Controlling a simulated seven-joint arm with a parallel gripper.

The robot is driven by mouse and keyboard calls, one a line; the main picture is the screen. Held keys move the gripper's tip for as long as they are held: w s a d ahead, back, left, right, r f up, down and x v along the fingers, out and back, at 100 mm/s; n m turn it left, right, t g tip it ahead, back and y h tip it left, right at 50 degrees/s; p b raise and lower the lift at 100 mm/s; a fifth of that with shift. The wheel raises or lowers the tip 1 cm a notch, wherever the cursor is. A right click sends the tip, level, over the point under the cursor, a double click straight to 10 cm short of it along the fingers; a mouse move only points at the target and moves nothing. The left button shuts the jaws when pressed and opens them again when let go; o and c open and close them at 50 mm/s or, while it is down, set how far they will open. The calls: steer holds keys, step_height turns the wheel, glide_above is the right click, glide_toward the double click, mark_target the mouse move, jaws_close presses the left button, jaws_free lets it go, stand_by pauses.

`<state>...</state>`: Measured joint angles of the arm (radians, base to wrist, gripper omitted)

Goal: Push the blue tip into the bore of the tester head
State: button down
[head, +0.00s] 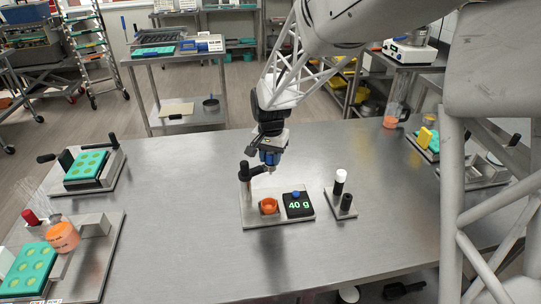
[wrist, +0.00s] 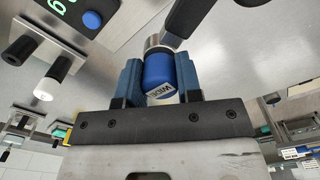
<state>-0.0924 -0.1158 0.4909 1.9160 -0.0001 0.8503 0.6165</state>
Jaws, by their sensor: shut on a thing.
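My gripper (head: 270,160) is shut on the blue tip, above the small tester plate. In the wrist view the blue fingers (wrist: 159,80) clasp the sides of the blue tip (wrist: 158,72), which bears a label reading "WIDE". A silver metal piece (wrist: 160,42) shows at the tip's far end; I cannot tell whether it belongs to the tip or the tester head. The tester's black post and arm (head: 246,172) stand at the plate's back left, close to the tip. The dark arm also shows in the wrist view (wrist: 190,18). The bore is not visible.
A small stand to the right holds a white-topped black tip (head: 339,181). Mold stations sit at left and right. The front middle of the table is clear.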

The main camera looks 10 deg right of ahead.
steer(key=c, duration=0.7)
jaws_free()
steer(key=shift+r, duration=0.1)
steer(key=shift+r, duration=3.75)
steer(key=shift+r, duration=0.1)
